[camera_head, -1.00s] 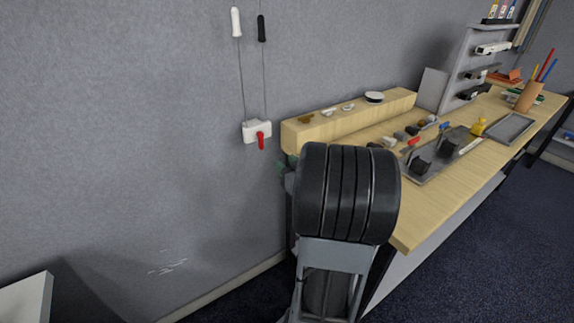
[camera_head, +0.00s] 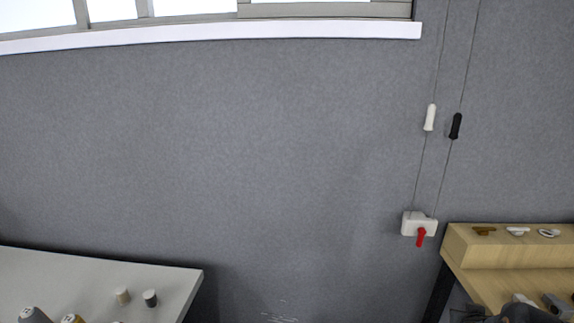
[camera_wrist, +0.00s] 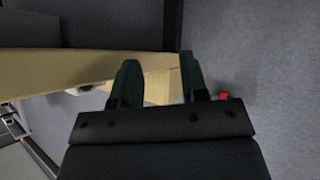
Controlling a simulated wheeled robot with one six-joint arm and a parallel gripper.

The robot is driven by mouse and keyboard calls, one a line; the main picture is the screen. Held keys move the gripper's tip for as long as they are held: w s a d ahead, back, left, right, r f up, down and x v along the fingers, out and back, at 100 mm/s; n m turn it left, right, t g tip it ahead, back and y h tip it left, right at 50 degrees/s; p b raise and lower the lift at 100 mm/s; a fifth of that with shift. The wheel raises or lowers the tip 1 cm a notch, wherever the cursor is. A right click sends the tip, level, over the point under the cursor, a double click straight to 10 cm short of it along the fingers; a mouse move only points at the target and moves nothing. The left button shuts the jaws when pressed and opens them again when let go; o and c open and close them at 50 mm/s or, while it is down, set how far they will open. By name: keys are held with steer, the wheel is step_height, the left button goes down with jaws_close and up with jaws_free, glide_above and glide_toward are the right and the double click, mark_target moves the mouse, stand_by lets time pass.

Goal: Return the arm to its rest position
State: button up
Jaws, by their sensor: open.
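My gripper (camera_wrist: 160,85) shows in the wrist view with its two dark green fingers apart and nothing between them. Beyond the fingers are the pale wooden bench and the grey wall, with no contact that I can see. In the head view, a dark part of my arm shows only at the bottom right corner, in front of the wooden bench (camera_head: 500,258). The gripper itself is not visible in the head view.
A white table (camera_head: 90,277) with several spools stands at the lower left. A white wall box with a red lever (camera_head: 420,236) and two hanging cord pulls (camera_head: 430,118) are left of the bench. A window sill (camera_head: 210,36) runs along the top. The wall between is bare.

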steer(key=s+a+r+n+g+y+p, duration=0.1)
steer(key=a+r+y+p, duration=0.1)
steer(key=a+r, duration=0.3)
steer(key=s+a+r+n+g+y+p, duration=0.2)
steer(key=a+r, duration=0.3)
steer(key=a, duration=0.9)
steer(key=s+a+r+n+g+y+p, duration=0.1)
steer(key=a+r+p, duration=0.3)
steer(key=a, duration=0.6)
steer(key=shift+s+a+r+n+g+y, duration=0.3)
steer(key=shift+s+r+n+y, duration=0.2)
steer(key=shift+s+r+y, duration=0.25)
